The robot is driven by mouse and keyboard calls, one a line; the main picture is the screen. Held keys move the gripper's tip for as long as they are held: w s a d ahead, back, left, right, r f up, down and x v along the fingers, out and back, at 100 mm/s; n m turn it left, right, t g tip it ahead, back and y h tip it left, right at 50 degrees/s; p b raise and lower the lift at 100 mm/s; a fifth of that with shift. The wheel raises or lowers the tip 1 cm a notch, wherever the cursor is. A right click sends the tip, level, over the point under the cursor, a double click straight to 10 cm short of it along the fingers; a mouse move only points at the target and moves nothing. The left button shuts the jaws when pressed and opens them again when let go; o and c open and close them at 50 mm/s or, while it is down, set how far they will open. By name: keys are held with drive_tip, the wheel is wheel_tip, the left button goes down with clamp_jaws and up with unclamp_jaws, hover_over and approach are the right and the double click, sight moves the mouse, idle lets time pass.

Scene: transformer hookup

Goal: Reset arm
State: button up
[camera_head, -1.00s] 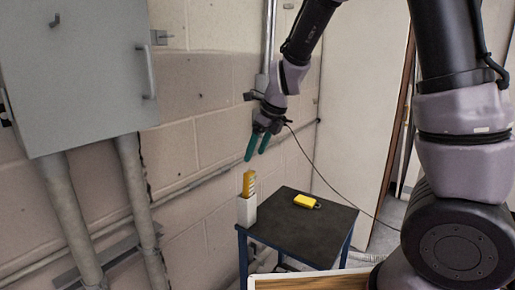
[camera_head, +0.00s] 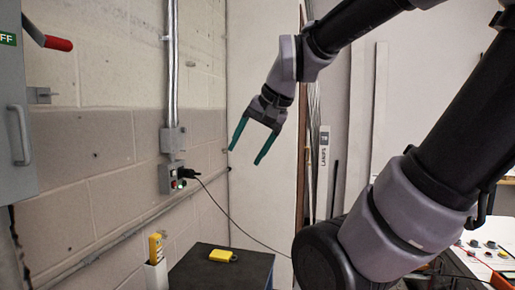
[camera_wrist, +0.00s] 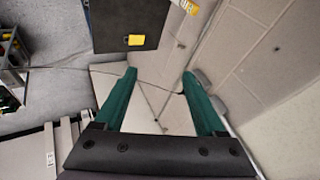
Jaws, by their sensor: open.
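My gripper (camera_head: 252,146) hangs in the air in front of the pale panel, its two green fingers spread apart with nothing between them. In the wrist view the open fingers (camera_wrist: 160,85) point toward the wall and floor, and nothing is held. My arm reaches in from the right side of the head view, bent at the elbow.
A dark table (camera_head: 225,262) holds a yellow object (camera_head: 222,255); beside it stands a white holder (camera_head: 156,275) with a yellow item (camera_head: 155,246). A wall outlet box (camera_head: 172,178) has a black plug and cable. A grey cabinet (camera_head: 14,120) with a red-handled lever is at left.

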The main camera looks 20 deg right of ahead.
drive_tip(key=shift+s+d+r+n+t+h, duration=0.15)
drive_tip(key=shift+s+d+n+h, duration=0.1)
drive_tip(key=shift+s+d+n, duration=0.25)
drive_tip(key=shift+s+d+r+n+t+h, duration=0.15)
drive_tip(key=shift+s+d+n+h, duration=0.15)
drive_tip(key=shift+s+n, duration=0.35)
